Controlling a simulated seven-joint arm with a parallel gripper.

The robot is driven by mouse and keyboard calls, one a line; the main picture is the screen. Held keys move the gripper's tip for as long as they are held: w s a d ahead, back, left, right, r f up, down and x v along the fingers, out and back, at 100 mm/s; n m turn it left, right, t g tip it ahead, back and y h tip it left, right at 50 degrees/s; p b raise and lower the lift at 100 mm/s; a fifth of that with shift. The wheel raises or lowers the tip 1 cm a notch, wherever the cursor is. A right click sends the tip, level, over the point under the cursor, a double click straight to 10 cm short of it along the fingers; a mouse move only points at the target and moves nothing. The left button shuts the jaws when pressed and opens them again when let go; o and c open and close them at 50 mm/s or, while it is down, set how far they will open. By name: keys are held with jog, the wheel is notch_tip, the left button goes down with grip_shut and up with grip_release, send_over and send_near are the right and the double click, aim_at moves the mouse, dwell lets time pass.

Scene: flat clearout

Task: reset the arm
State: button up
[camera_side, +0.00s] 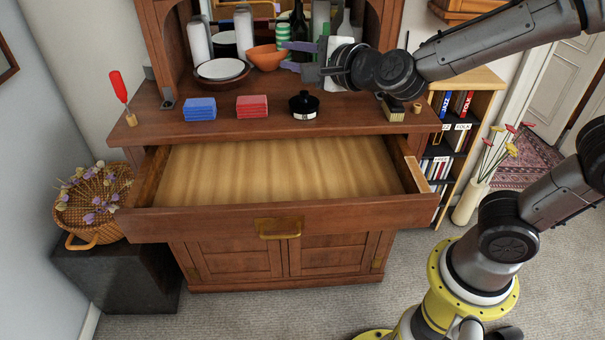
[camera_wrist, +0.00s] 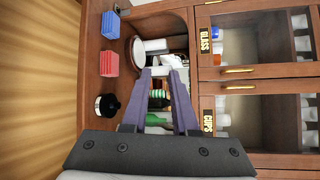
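My gripper (camera_side: 291,57) is raised in front of the hutch's open middle shelf, above the countertop. In the wrist view its two purple fingers (camera_wrist: 161,72) stand apart, with a gap between them. A white item shows by the fingertips there; I cannot tell its depth, and nothing is clearly held. My arm reaches in from the right in the side view.
The wooden drawer (camera_side: 275,170) is pulled out and empty. On the counter are a blue stack (camera_side: 200,109), a red stack (camera_side: 252,106) and a black jar (camera_side: 304,106). Behind are an orange bowl (camera_side: 267,58), a white plate (camera_side: 221,68) and bottles.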

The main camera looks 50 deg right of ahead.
jog(key=s+d+r+n+g+y, duration=0.15)
jog(key=s+n+y, duration=0.25)
jog(key=s+n, duration=0.7)
jog(key=s+d+f+n+g+h, duration=0.1)
jog(key=s+d+f+n+g, duration=0.1)
jog(key=s+f+n+g, duration=0.6)
jog(key=s+f+n, duration=0.3)
jog(key=s, duration=0.3)
jog(key=shift+s+n+h, duration=0.3)
jog(key=shift+s+h, duration=0.1)
